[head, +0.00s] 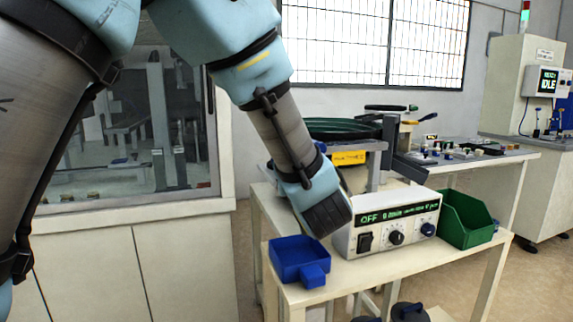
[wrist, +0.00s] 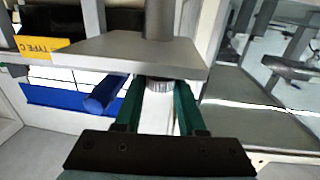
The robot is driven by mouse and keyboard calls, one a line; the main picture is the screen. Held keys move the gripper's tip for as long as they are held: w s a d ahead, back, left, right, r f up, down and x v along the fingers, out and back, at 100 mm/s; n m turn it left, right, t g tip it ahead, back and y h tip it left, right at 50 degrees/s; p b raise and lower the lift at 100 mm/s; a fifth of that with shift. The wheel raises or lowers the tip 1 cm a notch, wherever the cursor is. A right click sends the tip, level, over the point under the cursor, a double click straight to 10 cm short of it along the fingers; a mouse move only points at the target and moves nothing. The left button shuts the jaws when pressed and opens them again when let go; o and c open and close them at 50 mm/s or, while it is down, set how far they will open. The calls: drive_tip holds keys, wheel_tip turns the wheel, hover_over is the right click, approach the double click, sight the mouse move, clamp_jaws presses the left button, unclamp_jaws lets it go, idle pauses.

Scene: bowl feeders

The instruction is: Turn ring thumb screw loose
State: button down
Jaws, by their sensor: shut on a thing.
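The ring thumb screw (wrist: 160,85) shows in the wrist view as a short knurled metal piece under a grey plate (wrist: 110,50). My gripper (wrist: 158,92) has its two green fingers on either side of the knurled piece and is shut on it. The upper part of the screw is hidden by the plate. In the head view my wrist is in front of the bowl feeder (head: 340,126), and the fingers and the screw are hidden there.
A controller box (head: 408,220) reading OFF stands on the feeder table (head: 345,272), beside my wrist. A blue scoop tray (head: 298,255) and a green bin (head: 465,220) flank it. A glazed cabinet (head: 130,208) stands at left. A yellow label (wrist: 35,45) hangs near the plate.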

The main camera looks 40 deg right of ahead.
drive_tip(key=shift+r+n+t+y+p, duration=0.1)
drive_tip(key=shift+n+t+y+p, duration=0.5)
drive_tip(key=shift+n+y, duration=0.65)
drive_tip(key=shift+y, duration=0.35)
drive_tip(key=c, duration=0.5)
unclamp_jaws()
drive_tip(key=v, duration=1)
drive_tip(key=shift+s, duration=0.35)
drive_tip(key=shift+a, duration=0.1)
